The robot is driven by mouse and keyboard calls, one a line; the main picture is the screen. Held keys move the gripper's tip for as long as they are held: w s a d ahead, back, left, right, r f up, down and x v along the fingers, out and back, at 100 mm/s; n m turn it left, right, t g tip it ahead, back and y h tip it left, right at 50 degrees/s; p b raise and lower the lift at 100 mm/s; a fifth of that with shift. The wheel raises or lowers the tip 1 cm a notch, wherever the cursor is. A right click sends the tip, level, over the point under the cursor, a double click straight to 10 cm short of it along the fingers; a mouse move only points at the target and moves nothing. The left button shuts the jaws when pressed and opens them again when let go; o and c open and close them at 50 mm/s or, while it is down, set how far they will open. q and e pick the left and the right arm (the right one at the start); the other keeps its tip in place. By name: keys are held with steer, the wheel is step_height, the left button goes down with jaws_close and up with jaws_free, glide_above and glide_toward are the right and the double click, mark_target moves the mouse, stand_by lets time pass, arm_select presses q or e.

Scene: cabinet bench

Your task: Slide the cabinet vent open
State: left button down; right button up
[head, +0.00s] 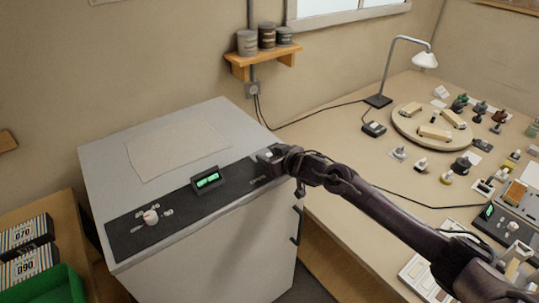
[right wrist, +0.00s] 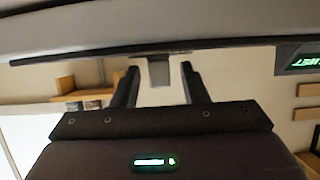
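The grey cabinet (head: 190,228) stands at the left, with a dark control strip (head: 232,192) along its top front edge. A small grey tab (right wrist: 159,70), which looks like the vent's slider, juts from the dark strip in the right wrist view. My right gripper (right wrist: 160,84) is open, with one finger on each side of the tab and a gap visible to both. In the head view the right gripper (head: 272,156) is at the right end of the strip and hides part of it. How far the vent is open cannot be told. My left gripper is not in view.
A paper sheet (head: 178,148) lies on the cabinet top. A wall shelf (head: 262,60) with jars is behind. The bench (head: 330,150) at right holds a lamp (head: 425,60) and many small items.

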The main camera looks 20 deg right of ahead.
mark_target(249, 173)
jaws_close()
steer(key=shift+a, duration=0.1)
steer(key=s+a, duration=0.1)
steer(key=a, duration=0.3)
steer(key=s+a+p, duration=0.1)
steer(key=a, duration=0.2)
steer(key=shift+s, duration=0.3)
steer(key=shift+d+f, duration=0.1)
steer(key=shift+c, duration=1.3)
jaws_free()
steer(key=shift+o, duration=1.3)
